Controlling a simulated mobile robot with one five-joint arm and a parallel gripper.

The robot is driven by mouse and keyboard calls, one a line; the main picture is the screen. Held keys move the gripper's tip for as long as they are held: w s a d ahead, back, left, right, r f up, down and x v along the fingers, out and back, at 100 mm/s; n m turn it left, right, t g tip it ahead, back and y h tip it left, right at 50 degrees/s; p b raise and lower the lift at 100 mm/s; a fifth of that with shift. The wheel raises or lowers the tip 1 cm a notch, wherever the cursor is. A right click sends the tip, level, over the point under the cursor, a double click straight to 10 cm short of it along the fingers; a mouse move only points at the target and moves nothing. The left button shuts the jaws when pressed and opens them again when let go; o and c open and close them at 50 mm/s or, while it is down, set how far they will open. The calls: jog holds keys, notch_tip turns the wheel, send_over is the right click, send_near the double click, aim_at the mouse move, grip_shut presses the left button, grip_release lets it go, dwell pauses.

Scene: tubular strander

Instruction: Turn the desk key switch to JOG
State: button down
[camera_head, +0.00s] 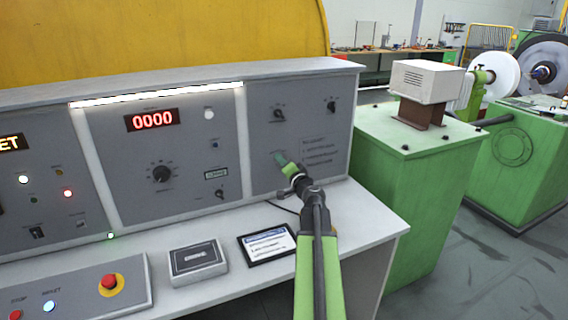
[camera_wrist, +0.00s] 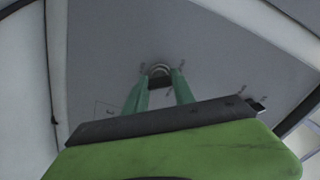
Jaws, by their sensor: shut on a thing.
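The desk key switch (camera_wrist: 159,70) is a small round metal switch with a dark part below it, set in the grey right-hand panel (camera_head: 328,115) of the control desk. Small labels surround it, too blurred to read. My gripper (camera_head: 280,158) reaches the lower left of that panel, and its green fingers hide the switch in the head view. In the wrist view my gripper (camera_wrist: 160,80) has one finger on each side of the switch and is shut on it. I cannot tell which position the switch points to.
Two dark knobs (camera_head: 279,115) sit above on the same panel. A red 0000 display (camera_head: 152,120) is on the middle panel. A tablet (camera_head: 267,244), a small grey box (camera_head: 197,262) and a red emergency button (camera_head: 109,281) are on the desk top. A green machine housing (camera_head: 405,185) stands at right.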

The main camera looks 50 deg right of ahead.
jog(key=m, duration=0.6)
jog(key=shift+f, duration=0.1)
jog(key=shift+m, duration=0.3)
dwell(0.3)
jog(key=c, duration=1)
grip_release()
jog(key=shift+c, duration=0.2)
jog(key=shift+s+a, duration=0.1)
